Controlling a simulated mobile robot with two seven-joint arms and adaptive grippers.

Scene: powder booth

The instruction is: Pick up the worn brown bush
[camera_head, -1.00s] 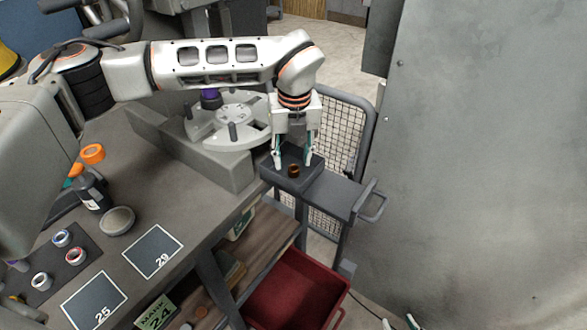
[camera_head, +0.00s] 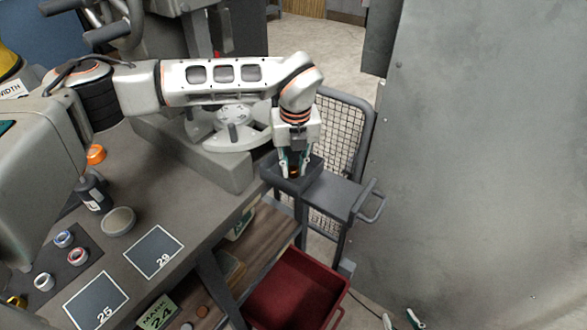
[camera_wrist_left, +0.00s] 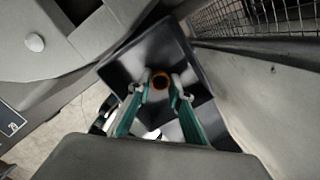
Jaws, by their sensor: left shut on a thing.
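The worn brown bush (camera_head: 294,172) is a small ring in the dark tray (camera_head: 311,178) at the end of the bench. In the left wrist view the bush (camera_wrist_left: 160,80) shows as an orange-brown ring with a dark hole, between the fingertips. My left gripper (camera_head: 295,172) reaches down into the tray and is shut on the bush. Its fingers partly hide the bush in the head view. My right gripper (camera_head: 401,320) shows only its fingertips at the bottom edge, apart and empty.
The tray stands on a grey cart (camera_head: 340,196) beside a mesh guard (camera_head: 345,150). A red bin (camera_head: 300,290) is below. Several rings, a bottle (camera_head: 93,193) and numbered mats (camera_head: 153,251) lie on the bench.

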